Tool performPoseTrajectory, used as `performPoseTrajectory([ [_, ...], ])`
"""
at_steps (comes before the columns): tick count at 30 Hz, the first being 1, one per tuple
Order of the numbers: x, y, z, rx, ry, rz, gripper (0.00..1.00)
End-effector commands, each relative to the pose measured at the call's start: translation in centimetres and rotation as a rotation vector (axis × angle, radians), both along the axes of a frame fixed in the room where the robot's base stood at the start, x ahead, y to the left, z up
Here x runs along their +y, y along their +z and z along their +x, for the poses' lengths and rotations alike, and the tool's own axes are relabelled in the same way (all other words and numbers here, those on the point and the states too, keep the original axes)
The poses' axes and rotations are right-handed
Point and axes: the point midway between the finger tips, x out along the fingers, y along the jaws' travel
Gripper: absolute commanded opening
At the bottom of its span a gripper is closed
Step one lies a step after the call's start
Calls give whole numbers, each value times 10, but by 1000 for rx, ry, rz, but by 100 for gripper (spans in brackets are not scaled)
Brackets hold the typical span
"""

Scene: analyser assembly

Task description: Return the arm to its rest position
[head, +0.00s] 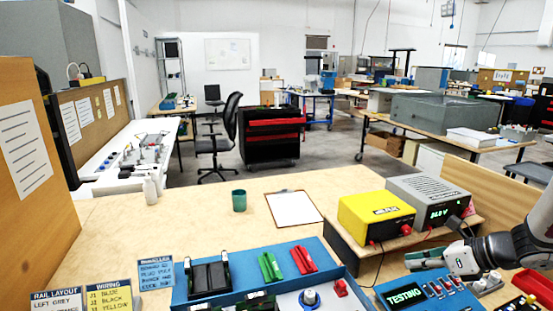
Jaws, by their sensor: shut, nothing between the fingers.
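My arm reaches in from the right edge of the head view. My gripper (424,257) points left, over the blue test panel (408,281), in front of the power supplies. Its fingers are together with nothing held between them. The panel's display reads "TESTING" and a row of small switches sits beside it. I cannot tell the exact height of the gripper above the panel.
A yellow unit (376,214) and a grey power supply (428,200) stand on a wooden riser (345,237) behind the gripper. A blue assembly tray (232,285), a green cup (239,201) and a clipboard (293,208) are to the left. The bench middle is mostly clear.

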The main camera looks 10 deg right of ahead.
Motion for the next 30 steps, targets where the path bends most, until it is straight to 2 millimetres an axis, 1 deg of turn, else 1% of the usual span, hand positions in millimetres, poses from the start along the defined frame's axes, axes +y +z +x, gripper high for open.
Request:
performPoseTrajectory([
  [1,26,17,3,-18,120,-77,0],
  [4,72,43,-2,-52,357,-226,0],
  [6,102,58,-9,-80,522,-327,0],
  [8,126,70,-17,-108,663,-416,0],
  [9,141,78,-24,-127,755,-473,0],
  [12,174,94,-44,-177,985,-617,0],
  [15,201,109,-66,-232,1209,-759,0],
  [18,222,121,-91,-290,1429,-904,0],
  [21,236,131,-115,-350,1641,-1049,0],
  [25,247,142,-145,-427,1902,-1243,0],
  [27,249,146,-159,-464,2029,-1342,0],
  [30,248,152,-174,-505,2174,-1463,0],
])
